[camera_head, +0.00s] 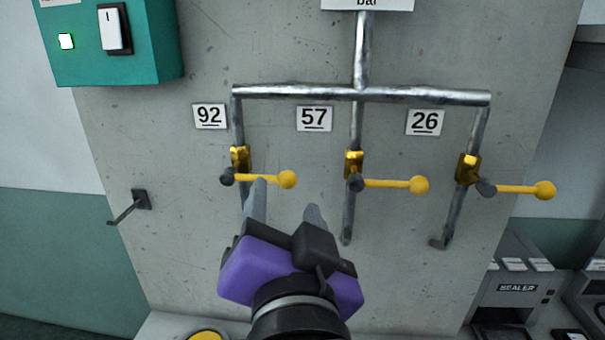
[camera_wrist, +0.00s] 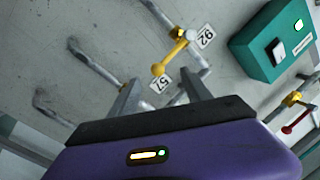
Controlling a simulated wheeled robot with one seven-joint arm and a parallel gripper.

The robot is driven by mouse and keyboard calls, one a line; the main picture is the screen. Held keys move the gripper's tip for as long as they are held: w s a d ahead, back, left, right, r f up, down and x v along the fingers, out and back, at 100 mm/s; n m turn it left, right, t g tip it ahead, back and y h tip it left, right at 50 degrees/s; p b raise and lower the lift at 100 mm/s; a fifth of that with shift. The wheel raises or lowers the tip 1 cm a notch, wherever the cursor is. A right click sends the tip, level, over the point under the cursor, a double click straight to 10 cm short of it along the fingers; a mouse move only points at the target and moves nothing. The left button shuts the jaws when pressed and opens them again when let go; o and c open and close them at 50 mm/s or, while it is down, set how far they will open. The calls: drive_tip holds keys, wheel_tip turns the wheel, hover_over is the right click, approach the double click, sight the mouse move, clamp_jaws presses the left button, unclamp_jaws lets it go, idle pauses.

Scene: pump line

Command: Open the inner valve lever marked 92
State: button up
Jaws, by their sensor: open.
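The valve lever marked 92 (camera_head: 270,178) is a yellow bar with a round knob. It points right, across its upright pipe, below the 92 label (camera_head: 209,116). In the wrist view the lever (camera_wrist: 172,55) shows just beyond my fingertips, its knob in line with the gap between them. My gripper (camera_head: 285,200) is open and empty, just below the lever in the head view. Its left fingertip overlaps the lever's underside there; I cannot tell if they touch. The lower pipe of 92 is partly hidden by my gripper.
Levers under labels 57 (camera_head: 400,184) and 26 (camera_head: 520,189) also point right. A hook (camera_head: 128,207) sticks out at left. A teal switch box (camera_head: 110,45) with a lit green lamp is at upper left. A red lever (camera_wrist: 296,122) shows at right in the wrist view.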

sight(284, 183)
drive_tip(key=w, duration=0.2)
drive_tip(key=w+a+p, duration=0.1)
drive_tip(key=w, duration=0.2)
drive_tip(key=w+p, duration=0.1)
drive_tip(key=w, duration=0.1)
drive_tip(key=shift+w+a, duration=0.15)
drive_tip(key=shift+w, duration=0.15)
